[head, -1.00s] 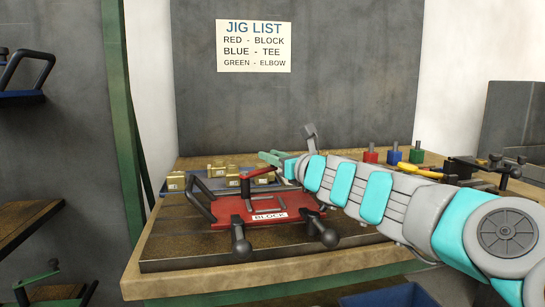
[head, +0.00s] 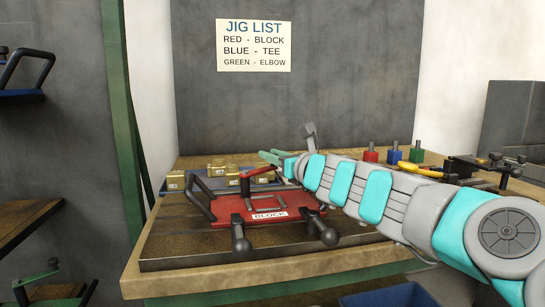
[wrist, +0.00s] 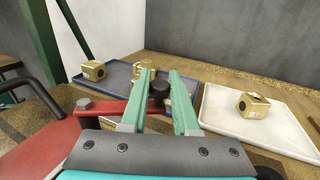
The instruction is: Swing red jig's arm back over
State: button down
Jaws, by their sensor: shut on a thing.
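The red jig (head: 235,212), with a "BLOCK" label on its front, sits on a dark board on the bench. Its red swing arm (head: 245,186) starts at a pivot on the jig's back left and reaches toward my gripper (head: 268,157). In the wrist view the red arm (wrist: 104,106) runs in from the left, with a bolt near its left part. Its black knob (wrist: 158,92) stands between the two green fingers of my gripper (wrist: 162,82), which is shut on it. The grey stops on the jig plate hold no block that I can see.
Several brass blocks (head: 176,181) are on a blue tray (wrist: 122,75) behind the jig. Another brass block (wrist: 254,105) lies on a white tray (wrist: 222,118) to the right. A black handle (head: 199,200) rises at the jig's left. Coloured pegs (head: 394,154) stand at the back right.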

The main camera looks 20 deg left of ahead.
jog(key=shift+s+f+b, duration=0.1)
jog(key=shift+b, duration=0.25)
jog(key=shift+s+d+m+t+h+b, duration=0.25)
jog(key=shift+m+t+h+b, duration=0.3)
jog(key=shift+b, duration=0.25)
jog(key=shift+d+m+t+h, duration=0.25)
jog(key=shift+t, duration=0.2)
jog(key=c, duration=0.7)
grip_release()
jog(key=shift+o, duration=0.2)
jog(key=shift+b+v, duration=0.4)
jog(key=shift+v, duration=3.45)
